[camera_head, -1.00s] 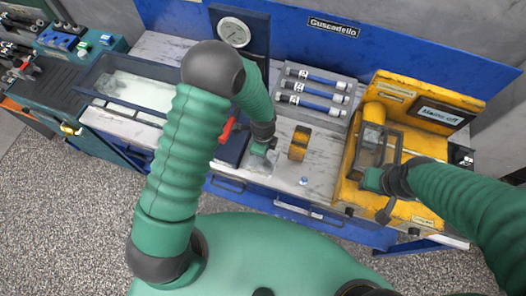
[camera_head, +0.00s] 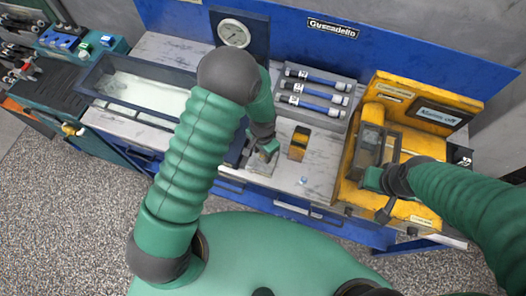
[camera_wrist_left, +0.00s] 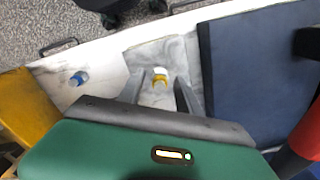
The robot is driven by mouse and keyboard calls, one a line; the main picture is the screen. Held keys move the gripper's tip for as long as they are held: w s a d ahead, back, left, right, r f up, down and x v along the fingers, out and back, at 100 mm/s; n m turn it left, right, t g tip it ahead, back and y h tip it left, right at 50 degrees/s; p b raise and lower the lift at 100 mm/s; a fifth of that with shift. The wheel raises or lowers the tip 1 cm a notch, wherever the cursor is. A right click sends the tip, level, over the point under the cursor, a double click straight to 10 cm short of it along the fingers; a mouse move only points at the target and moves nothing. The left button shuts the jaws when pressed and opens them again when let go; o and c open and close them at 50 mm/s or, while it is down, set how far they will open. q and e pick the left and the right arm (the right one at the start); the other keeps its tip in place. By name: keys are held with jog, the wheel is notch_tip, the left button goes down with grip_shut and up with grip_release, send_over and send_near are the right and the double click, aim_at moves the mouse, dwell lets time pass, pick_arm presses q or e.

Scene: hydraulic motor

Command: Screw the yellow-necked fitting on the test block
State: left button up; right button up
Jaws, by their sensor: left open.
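The yellow-necked fitting (camera_wrist_left: 160,77) has a pale top and a yellow band. In the left wrist view it stands on a pale grey square patch of the worktop, between the two spread fingers of my left gripper (camera_wrist_left: 162,92). The gripper is open; whether a finger touches the fitting is unclear. In the head view my left gripper (camera_head: 264,157) is low over the worktop and the fitting cannot be made out. The dark blue block (camera_wrist_left: 250,60), apparently the test block, is right of the fitting; its gauge (camera_head: 234,33) shows in the head view. My right gripper (camera_head: 373,179) is over the yellow machine.
A small blue fitting (camera_wrist_left: 79,78) lies left of the gripper in the wrist view. The yellow machine (camera_head: 410,213) stands at right.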

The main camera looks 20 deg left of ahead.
pick_arm(q)
jog(key=n+p, duration=0.1)
jog(key=n, duration=0.4)
jog(key=shift+r, duration=0.15)
jog(key=n+p, duration=0.1)
jog(key=n, duration=0.1)
jog(key=shift+n, duration=1.1)
jog(key=shift+f, duration=0.2)
jog(key=shift+c, duration=0.4)
grip_shut()
jog(key=m, duration=0.4)
jog(key=shift+f, duration=0.1)
jog(key=shift+s+m, duration=0.1)
jog(key=shift+m, duration=0.8)
